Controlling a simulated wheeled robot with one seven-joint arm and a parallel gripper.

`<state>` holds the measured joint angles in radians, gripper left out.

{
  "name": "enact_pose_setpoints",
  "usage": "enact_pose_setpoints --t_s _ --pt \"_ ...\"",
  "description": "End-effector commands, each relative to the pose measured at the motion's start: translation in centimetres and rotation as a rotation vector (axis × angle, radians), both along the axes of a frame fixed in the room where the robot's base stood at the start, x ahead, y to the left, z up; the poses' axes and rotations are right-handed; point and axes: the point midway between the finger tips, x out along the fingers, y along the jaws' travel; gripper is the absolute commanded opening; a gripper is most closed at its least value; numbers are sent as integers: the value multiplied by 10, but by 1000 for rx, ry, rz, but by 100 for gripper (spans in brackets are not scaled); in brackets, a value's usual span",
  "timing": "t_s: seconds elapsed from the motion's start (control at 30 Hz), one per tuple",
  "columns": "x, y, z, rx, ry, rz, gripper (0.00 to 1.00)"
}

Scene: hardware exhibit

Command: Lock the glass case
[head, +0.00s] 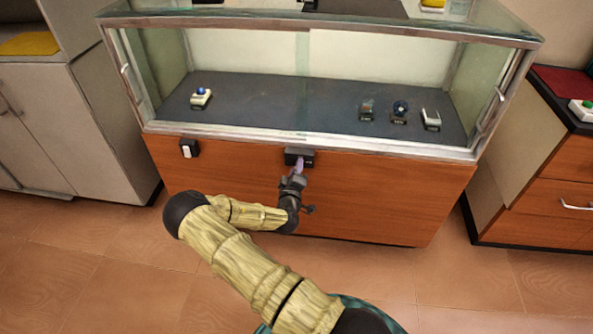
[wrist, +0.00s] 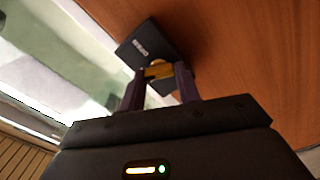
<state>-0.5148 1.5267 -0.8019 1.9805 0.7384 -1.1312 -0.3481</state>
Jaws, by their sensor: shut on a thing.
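The glass case (head: 307,140) has a metal frame, a dark shelf and a wooden base. A black lock block (head: 299,157) sits on the base's front just under the glass; it also shows in the wrist view (wrist: 147,43) with small white lettering. My gripper (head: 297,168) is right in front of this block. In the wrist view its two dark purple fingers (wrist: 158,76) are shut on a small gold-coloured piece, which looks like a key (wrist: 158,71). The piece reaches the block's edge; I cannot tell whether it is inside the lock.
A small black-and-white box (head: 189,148) is on the base's front at left. The tiled floor in front is free.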

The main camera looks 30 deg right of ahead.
Motion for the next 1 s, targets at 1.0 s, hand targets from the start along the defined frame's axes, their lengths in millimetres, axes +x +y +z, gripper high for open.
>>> enact_pose_setpoints --t_s 1.0 --pt "1 2 -3 -396 269 5 10"
